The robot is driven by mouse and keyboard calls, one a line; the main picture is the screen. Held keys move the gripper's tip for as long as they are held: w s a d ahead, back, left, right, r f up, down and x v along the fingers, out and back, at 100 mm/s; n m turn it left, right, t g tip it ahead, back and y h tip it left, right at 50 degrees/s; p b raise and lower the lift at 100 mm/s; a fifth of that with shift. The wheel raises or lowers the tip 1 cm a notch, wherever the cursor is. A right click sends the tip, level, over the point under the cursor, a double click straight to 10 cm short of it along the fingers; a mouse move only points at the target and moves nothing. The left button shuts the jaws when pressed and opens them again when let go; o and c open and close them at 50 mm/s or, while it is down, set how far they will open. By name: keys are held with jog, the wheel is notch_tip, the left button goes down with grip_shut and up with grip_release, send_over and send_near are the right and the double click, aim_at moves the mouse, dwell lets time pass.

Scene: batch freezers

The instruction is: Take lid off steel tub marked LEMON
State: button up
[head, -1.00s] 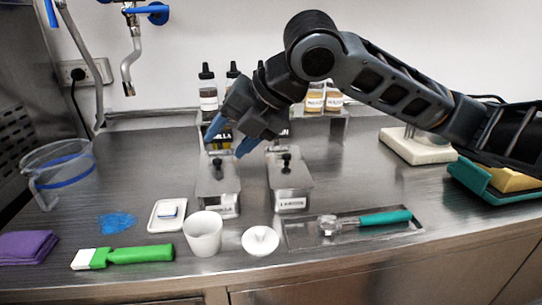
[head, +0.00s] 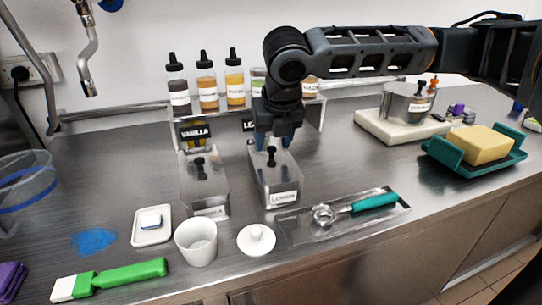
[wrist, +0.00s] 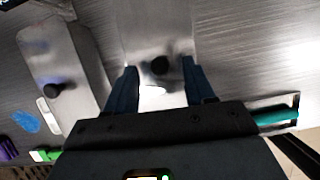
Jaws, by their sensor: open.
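The steel tub marked LEMON (head: 283,197) stands on the counter with its steel lid (head: 284,168) on and a black knob (head: 271,154) on top. My gripper (head: 273,145) is open and points down over the back part of this lid. In the wrist view the black knob (wrist: 160,65) shows between and slightly beyond the tips of my gripper (wrist: 161,72). The jaws are not closed on it; the exact height gap is hard to tell.
A white cup (head: 196,243), a small white lid (head: 256,240) and a tray (head: 300,236) with a teal-handled scoop (head: 365,203) lie in front. Behind is a shelf with several bottles (head: 206,80).

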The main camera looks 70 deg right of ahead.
jog(key=shift+x, duration=0.9)
grip_shut()
